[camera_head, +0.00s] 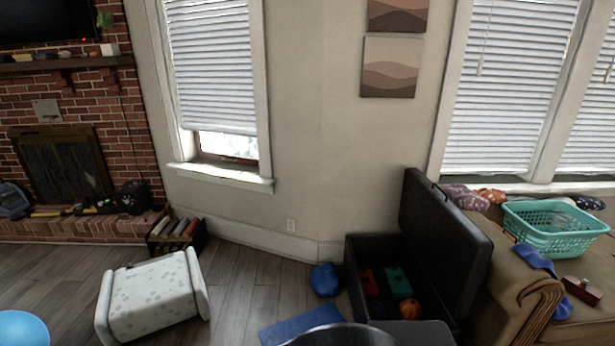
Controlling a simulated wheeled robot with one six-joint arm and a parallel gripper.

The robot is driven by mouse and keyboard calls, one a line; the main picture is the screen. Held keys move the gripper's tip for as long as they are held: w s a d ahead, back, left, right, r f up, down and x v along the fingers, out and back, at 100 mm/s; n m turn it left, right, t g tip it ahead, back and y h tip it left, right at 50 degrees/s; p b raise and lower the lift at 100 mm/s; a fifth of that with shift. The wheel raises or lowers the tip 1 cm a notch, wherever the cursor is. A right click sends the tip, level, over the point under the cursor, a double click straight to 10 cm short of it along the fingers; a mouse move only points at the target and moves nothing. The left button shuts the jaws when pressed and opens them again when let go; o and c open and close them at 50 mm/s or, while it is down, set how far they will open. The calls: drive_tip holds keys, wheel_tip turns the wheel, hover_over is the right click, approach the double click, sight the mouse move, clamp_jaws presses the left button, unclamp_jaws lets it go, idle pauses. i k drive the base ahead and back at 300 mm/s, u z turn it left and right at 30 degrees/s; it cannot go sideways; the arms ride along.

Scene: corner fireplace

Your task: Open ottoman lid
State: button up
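The dark ottoman (354,275) stands on the floor at the lower right, against the wall and beside the tan couch. Its lid (445,245) is raised and stands nearly upright, tilted to the right, toward the couch. The inside of the ottoman shows, with a red item (369,281), a green item (397,281) and an orange ball (409,309) in it. The ottoman's front is partly hidden at the bottom edge of the picture. My gripper is not in view.
The tan couch (540,295) holds a teal laundry basket (555,230) and loose clothes. A blue bag-like item (324,280) and a blue mat (300,324) lie left of the ottoman.

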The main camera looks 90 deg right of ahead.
sight(455, 254)
drive_tip(key=z, duration=2.65)
drive_tip(key=i, duration=3.3)
drive_tip(key=z, duration=2.8)
drive_tip(key=i, duration=0.55)
drive_tip(key=z, duration=0.05)
